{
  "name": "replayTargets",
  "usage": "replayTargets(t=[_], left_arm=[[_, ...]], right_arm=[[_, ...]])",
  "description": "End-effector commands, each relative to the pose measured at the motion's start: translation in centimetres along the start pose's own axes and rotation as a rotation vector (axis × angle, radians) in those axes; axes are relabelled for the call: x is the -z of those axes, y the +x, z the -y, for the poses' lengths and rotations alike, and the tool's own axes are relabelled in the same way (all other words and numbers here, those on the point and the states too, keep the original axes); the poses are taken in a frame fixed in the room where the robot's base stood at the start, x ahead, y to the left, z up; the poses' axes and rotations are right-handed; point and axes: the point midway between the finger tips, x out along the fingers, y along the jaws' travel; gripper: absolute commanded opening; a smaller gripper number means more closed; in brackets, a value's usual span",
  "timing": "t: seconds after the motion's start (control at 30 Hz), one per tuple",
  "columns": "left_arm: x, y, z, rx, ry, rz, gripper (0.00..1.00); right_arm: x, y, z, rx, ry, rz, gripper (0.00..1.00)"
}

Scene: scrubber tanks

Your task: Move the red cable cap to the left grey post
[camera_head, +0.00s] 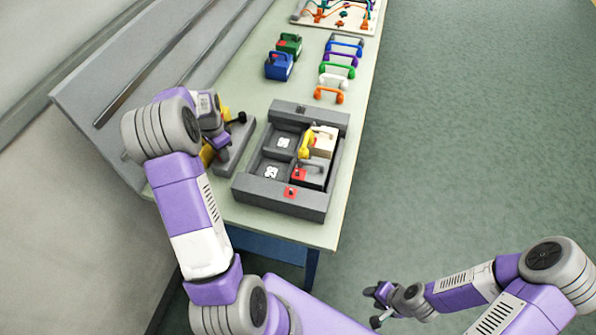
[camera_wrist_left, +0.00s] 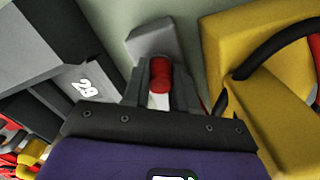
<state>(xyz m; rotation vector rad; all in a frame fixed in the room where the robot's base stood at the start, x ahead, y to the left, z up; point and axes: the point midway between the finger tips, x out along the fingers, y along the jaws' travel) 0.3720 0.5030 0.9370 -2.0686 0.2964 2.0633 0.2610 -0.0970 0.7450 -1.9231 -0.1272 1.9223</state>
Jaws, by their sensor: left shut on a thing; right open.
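My left gripper (camera_head: 221,140) is over the grey block (camera_head: 236,145) left of the tray, with its fingertips largely hidden in the head view. In the left wrist view, the left gripper (camera_wrist_left: 160,82) is shut on the red cap (camera_wrist_left: 160,70), a small red cylinder with a pale part below it. The grey block (camera_wrist_left: 152,40) lies just beyond the fingertips there; whether the cap touches it, I cannot tell. A black-topped post (camera_head: 241,117) stands at the block's far end. I cannot make out a left post under my gripper. My right gripper (camera_head: 378,303) is open and empty, off the table.
A dark grey tray (camera_head: 262,197) with numbered compartments holds a white and a grey tank. A yellow tank (camera_wrist_left: 285,75) stands close to the left gripper. Blue (camera_head: 279,67) and green (camera_head: 289,45) tanks and several coloured handles (camera_head: 336,72) lie farther back. Floor is free on the right.

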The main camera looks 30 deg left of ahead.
Motion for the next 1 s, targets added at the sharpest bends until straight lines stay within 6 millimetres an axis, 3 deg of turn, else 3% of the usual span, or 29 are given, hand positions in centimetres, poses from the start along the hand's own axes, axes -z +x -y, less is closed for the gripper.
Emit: replayTargets(t=[0.2, 0.23, 0.4, 0.63, 0.8, 1.0], left_arm=[[-0.04, 0.13, -0.09, -0.003, 0.0, 0.003, 0.0], [-0.04, 0.14, -0.1, -0.004, 0.0, 0.003, 0.29], [-0.04, 0.12, -0.09, -0.003, 0.0, 0.002, 0.55], [-0.03, 0.07, -0.07, -0.003, 0.0, 0.002, 0.59], [-0.03, 0.06, -0.06, -0.002, 0.0, 0.002, 0.83], [-0.03, 0.05, -0.05, -0.002, 0.0, 0.002, 0.83]], right_arm=[[0.0, -0.02, 0.01, 0.0, 0.0, 0.0, 0.43], [0.0, -0.02, 0.01, 0.0, 0.0, 0.0, 0.43], [0.0, -0.02, 0.01, 0.0, 0.0, 0.0, 0.43], [0.0, -0.02, 0.01, 0.0, 0.0, 0.0, 0.43], [0.0, -0.02, 0.01, 0.0, 0.0, 0.0, 0.43], [0.0, -0.02, 0.01, 0.0, 0.0, 0.0, 0.43]])
